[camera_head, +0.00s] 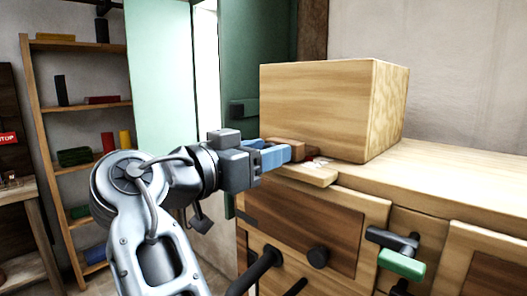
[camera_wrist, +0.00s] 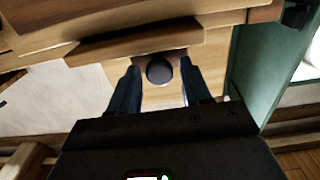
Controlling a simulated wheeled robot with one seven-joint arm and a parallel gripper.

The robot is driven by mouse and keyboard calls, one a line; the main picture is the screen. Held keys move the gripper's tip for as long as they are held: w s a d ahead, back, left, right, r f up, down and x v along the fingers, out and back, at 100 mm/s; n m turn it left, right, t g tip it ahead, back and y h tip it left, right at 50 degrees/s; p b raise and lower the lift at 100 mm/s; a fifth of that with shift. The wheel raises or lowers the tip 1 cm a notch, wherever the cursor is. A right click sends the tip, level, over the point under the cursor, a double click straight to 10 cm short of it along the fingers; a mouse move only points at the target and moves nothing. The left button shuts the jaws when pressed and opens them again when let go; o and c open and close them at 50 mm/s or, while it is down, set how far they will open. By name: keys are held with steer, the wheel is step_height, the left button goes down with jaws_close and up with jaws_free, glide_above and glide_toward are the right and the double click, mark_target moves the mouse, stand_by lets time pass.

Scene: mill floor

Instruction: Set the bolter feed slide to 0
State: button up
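The bolter feed slide appears to be the pale wooden board (camera_head: 305,174) jutting from under a big wooden box (camera_head: 320,110) on the bench. A reddish-brown block (camera_head: 300,148) is at the box's base, by my fingertips. Small whitish marks (camera_head: 318,162) lie on the board, too small to read. My gripper (camera_head: 284,154) reaches in from the left with blue fingers at the board. In the wrist view a dark round knob (camera_wrist: 159,70) shows between the fingertips of my gripper (camera_wrist: 160,75), with gaps on both sides. The fingers are apart; contact cannot be told.
The bench top (camera_head: 450,170) is clear to the right. A green door (camera_head: 160,70) and a shelf rack (camera_head: 85,100) stand left.

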mark_target(283, 141)
jaws_close()
stand_by(0.3)
steer(key=shift+w, duration=0.1)
steer(key=b+x, duration=0.1)
steer(key=x, duration=0.3)
steer(key=shift+f+b, duration=0.15)
steer(key=shift+b, duration=0.25)
steer(key=shift+w+d, duration=0.2)
steer(key=shift+d, duration=0.05)
steer(key=shift+r, duration=0.2)
steer(key=shift+o, duration=0.9)
jaws_free()
